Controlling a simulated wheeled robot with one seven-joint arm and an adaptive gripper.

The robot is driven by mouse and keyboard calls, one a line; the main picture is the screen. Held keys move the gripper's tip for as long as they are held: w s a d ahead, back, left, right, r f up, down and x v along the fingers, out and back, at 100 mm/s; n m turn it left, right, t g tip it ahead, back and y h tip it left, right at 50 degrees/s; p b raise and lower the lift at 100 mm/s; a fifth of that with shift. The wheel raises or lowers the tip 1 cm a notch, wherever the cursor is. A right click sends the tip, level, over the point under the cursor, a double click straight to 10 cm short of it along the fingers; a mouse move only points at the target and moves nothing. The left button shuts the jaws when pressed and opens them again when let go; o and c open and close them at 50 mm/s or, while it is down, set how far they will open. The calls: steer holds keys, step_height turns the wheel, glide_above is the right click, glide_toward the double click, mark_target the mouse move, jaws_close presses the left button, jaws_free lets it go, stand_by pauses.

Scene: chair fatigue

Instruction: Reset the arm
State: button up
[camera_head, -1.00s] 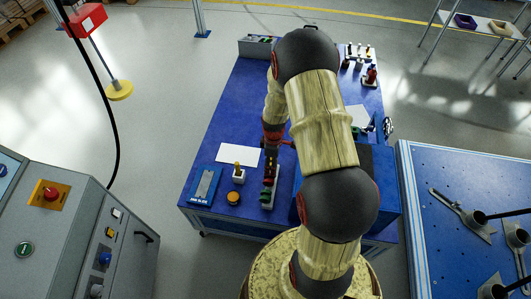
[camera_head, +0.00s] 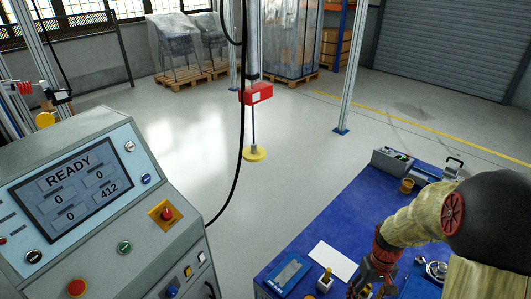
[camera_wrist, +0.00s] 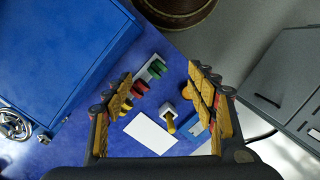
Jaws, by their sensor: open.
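My arm reaches in from the lower right of the head view, over the blue table (camera_head: 322,228). My gripper (camera_head: 372,284) is low over the table's near part, partly cut off by the bottom edge. In the wrist view my gripper (camera_wrist: 160,82) has its two yellow-padded fingers wide apart with nothing between them. The table top lies beyond the fingers, with a white sheet (camera_wrist: 149,135), a small white holder with a yellow handle (camera_wrist: 170,121) and a rack with green and red pieces (camera_wrist: 150,70).
A grey console (camera_head: 125,215) with a screen reading READY stands at the left. Open floor separates console and table.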

steer(key=s+a+r+t, duration=0.2)
steer(key=a+r, duration=0.3)
steer(key=r, duration=0.5)
steer(key=s+a+r+t, duration=0.2)
steer(key=a+r, duration=0.3)
steer(key=r, duration=0.4)
steer(key=s+a+r+t, duration=0.3)
steer(key=a+r, duration=0.2)
steer(key=r, duration=0.5)
steer(key=shift+s+r+h, duration=0.25)
steer(key=shift+r+h, duration=0.05)
steer(key=shift+h, duration=0.1)
steer(key=shift+c, duration=0.5)
